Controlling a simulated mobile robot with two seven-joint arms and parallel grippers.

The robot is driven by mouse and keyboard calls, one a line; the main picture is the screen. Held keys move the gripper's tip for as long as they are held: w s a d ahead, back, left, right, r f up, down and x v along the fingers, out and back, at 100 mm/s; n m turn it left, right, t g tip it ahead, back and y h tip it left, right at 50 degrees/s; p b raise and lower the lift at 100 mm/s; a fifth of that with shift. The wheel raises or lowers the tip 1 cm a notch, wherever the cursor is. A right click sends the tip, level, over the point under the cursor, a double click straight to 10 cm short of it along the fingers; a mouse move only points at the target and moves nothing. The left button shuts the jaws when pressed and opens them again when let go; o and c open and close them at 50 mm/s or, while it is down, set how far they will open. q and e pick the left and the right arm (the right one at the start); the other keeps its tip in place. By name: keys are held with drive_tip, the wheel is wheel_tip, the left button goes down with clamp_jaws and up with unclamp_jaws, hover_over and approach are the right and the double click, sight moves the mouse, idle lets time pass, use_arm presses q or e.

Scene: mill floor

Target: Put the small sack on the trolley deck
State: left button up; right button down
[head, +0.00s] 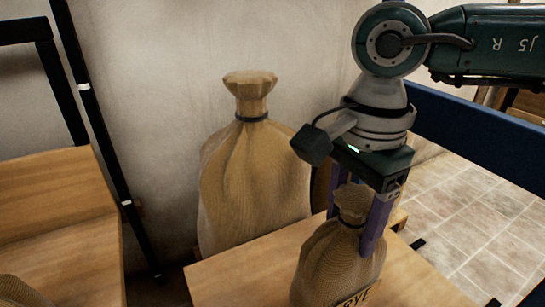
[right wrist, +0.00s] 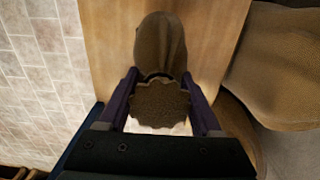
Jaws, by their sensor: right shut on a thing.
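The small sack (head: 338,268) is brown cloth with a tied neck and a dark label reading RYE. My right gripper (head: 353,222) is shut on its neck from above, one purple finger on each side. The sack hangs upright over a pale wooden deck (head: 235,280); its bottom is cut off, so I cannot tell whether it touches. In the right wrist view the sack (right wrist: 160,42) and its gathered top show between the fingers (right wrist: 160,88), with the wooden deck (right wrist: 108,40) below. My left gripper is not in view.
A large tied sack (head: 250,180) stands behind the deck against the wall, and shows at the right wrist view's right (right wrist: 285,70). A blue bar (head: 480,130) runs at the right, above tiled floor (head: 480,230). A black-framed wooden shelf (head: 65,235) stands at left.

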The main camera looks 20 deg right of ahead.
wheel_tip(320, 180, down, 4)
drive_tip(key=shift+f+b, duration=0.1)
drive_tip(key=shift+b, duration=0.8)
drive_tip(key=shift+f, duration=0.15)
drive_tip(key=shift+w, duration=0.1)
drive_tip(key=shift+f, duration=0.1)
drive_tip(key=shift+c, duration=0.3)
unclamp_jaws()
